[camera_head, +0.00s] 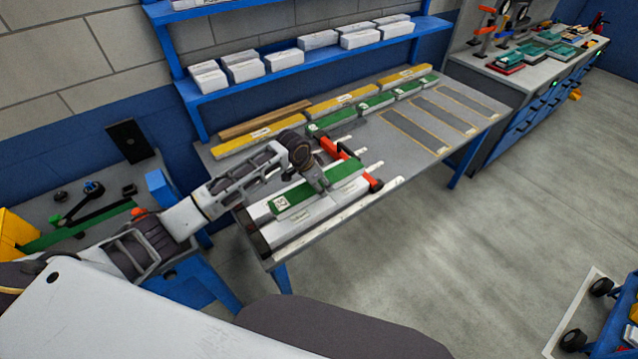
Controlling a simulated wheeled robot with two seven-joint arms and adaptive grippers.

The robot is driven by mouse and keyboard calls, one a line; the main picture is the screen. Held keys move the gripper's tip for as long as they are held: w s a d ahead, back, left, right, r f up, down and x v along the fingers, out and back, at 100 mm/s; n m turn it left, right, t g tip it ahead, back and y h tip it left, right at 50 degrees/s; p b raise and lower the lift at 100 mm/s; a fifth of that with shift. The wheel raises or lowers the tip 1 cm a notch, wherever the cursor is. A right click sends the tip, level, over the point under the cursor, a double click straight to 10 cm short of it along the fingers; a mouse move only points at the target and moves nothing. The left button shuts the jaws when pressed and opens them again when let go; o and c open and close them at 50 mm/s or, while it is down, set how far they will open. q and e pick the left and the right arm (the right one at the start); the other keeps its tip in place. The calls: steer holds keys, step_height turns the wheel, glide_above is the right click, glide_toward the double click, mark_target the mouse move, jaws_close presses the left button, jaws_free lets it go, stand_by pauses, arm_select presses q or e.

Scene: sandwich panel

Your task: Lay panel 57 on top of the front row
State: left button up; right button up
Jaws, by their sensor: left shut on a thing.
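A long green-topped panel (294,197) with a white number label lies along the white pieces at the near left of the table. The label is too small to read surely, so I cannot confirm that it is panel 57. My left gripper (318,184) comes down on the panel near its middle and is shut on it. Its fingertips are partly hidden. The white pieces (300,222) below form a front row along the table's near edge. I cannot tell whether the panel rests on them or is just above. My right gripper is not in view.
An orange-red clamp bar (335,149) crosses just right of the gripper. Behind are several green panels (376,102) and yellow panels (343,101). Dark outlined slots (415,131) at the table's right are empty. A blue shelf (300,66) with white boxes stands behind.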

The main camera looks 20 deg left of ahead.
mark_target(309, 188)
arm_select(q)
steer(key=shift+f, duration=1.15)
steer(key=shift+f+b, duration=2.65)
steer(key=shift+b, duration=0.05)
steer(key=shift+f, duration=0.6)
steer(key=o, duration=1.2)
steer(key=shift+r, duration=0.1)
steer(key=shift+v, duration=5.9)
steer(key=shift+s, duration=0.2)
